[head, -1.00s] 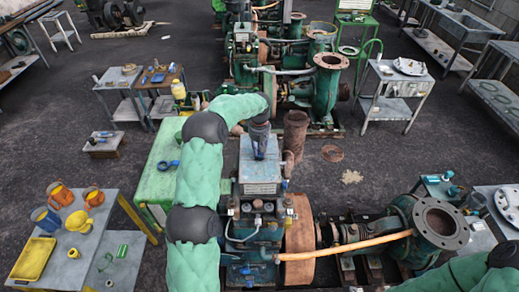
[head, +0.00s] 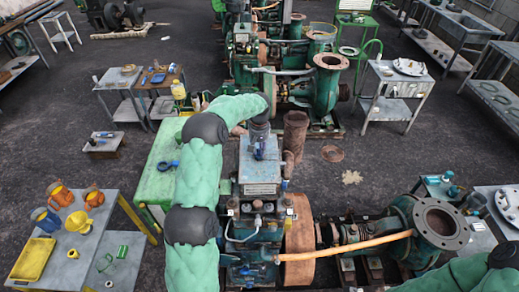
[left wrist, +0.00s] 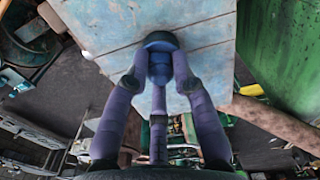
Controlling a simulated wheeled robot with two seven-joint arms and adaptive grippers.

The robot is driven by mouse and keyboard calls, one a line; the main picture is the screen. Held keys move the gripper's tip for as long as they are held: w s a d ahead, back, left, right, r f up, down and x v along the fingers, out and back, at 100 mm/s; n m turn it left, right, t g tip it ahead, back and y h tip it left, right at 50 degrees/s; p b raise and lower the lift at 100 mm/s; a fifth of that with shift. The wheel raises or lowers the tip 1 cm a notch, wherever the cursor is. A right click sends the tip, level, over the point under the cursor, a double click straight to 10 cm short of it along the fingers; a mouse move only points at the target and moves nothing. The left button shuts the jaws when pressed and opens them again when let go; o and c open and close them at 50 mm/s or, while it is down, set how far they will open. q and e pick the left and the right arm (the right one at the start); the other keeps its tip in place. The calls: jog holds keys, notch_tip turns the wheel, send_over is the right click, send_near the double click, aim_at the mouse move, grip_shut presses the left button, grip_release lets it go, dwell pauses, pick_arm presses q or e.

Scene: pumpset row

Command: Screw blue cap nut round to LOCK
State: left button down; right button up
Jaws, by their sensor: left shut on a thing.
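The blue cap nut (left wrist: 160,40) sits on the flat, worn pale-blue top of a box-like housing (left wrist: 95,22). In the head view this housing (head: 260,187) stands on the green pump engine at the middle. My left gripper (left wrist: 160,78) has its fingers closed around the nut from above; it also shows in the head view (head: 259,146). The fingers hide part of the nut. No LOCK mark can be read. My right gripper is out of view; only part of the right arm shows at the bottom right.
A rusty upright pipe (head: 295,132) stands close behind the housing, to its right. A green cabinet (head: 160,180) is on the left. A grey table (head: 90,250) with orange and yellow jugs stands at the lower left. A large flanged pump (head: 441,222) is at the right.

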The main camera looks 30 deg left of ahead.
pick_arm(q)
jog(key=shift+s+d+f, duration=0.15)
jog(key=shift+s+f, duration=0.2)
jog(key=shift+f, duration=0.35)
jog(key=shift+m, duration=0.5)
jog(key=c, duration=1)
grip_release()
jog(key=shift+o, duration=0.2)
jog(key=shift+w+f, duration=0.1)
jog(key=shift+w+r, duration=0.1)
jog(key=shift+r, duration=0.1)
jog(key=o, duration=0.7)
jog(key=shift+w+r, duration=0.1)
jog(key=shift+r, duration=0.1)
